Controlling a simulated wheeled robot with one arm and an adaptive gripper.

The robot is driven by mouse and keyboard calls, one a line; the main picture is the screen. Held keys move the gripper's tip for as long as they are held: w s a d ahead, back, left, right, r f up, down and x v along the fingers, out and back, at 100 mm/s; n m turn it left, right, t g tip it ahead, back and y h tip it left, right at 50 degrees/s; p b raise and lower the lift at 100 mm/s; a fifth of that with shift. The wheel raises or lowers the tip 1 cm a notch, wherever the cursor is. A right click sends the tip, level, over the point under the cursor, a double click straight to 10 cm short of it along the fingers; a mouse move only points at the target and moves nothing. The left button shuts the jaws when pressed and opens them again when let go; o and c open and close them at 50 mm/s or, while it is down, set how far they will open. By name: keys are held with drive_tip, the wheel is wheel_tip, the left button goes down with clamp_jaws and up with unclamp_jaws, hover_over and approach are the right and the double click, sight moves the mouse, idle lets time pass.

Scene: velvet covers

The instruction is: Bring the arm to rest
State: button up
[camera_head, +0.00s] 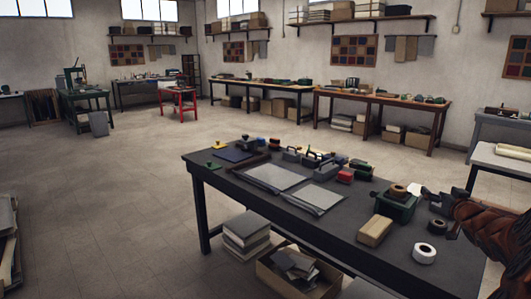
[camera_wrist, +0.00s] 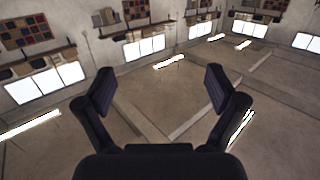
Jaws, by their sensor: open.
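My gripper (camera_wrist: 157,88) is open in the wrist view, with its two dark fingers wide apart and nothing between them. Behind it the room appears upside down, with lit ceiling strips and windows. In the head view my brown arm (camera_head: 492,232) comes in from the right edge, over the right end of the dark table (camera_head: 350,232). The dark gripper end is small there, close to a green box (camera_head: 396,208) and a white tape roll (camera_head: 425,253). I cannot tell its exact height above the table.
The table also holds a tan block (camera_head: 374,231), grey flat panels (camera_head: 274,177) and several small tools. Below are stacked grey slabs (camera_head: 246,232) and an open cardboard box (camera_head: 298,274). Workbenches line the walls.

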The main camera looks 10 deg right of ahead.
drive_tip(key=w+a+f+g+b, duration=0.1)
drive_tip(key=a+f+g+b, duration=0.35)
drive_tip(key=a, duration=0.85)
drive_tip(key=s+a+f+g+y, duration=0.1)
drive_tip(key=s+a+f+g, duration=0.3)
drive_tip(key=a, duration=0.3)
drive_tip(key=s+a+f+g, duration=0.1)
drive_tip(key=s+a+f, duration=0.4)
drive_tip(key=a, duration=0.2)
drive_tip(key=s+a+f+n+g+y+b, duration=0.1)
drive_tip(key=s+a+f+g+b, duration=0.15)
drive_tip(key=s+a, duration=0.65)
drive_tip(key=s+a+f+n+g+y+b, duration=0.1)
drive_tip(key=s+a+f+g, duration=0.3)
drive_tip(key=s, duration=0.9)
drive_tip(key=s+a+f+n+g+y+b, duration=0.1)
drive_tip(key=s+a+f+g+b, duration=0.15)
drive_tip(key=s+a, duration=0.8)
wheel_tip(320, 180, up, 20)
drive_tip(key=s+d+p, duration=0.1)
drive_tip(key=s+p, duration=0.1)
drive_tip(key=p, duration=1.6)
drive_tip(key=shift+f+p, duration=0.25)
drive_tip(key=shift+p, duration=0.15)
drive_tip(key=shift+d, duration=0.1)
drive_tip(key=shift+c, duration=0.3)
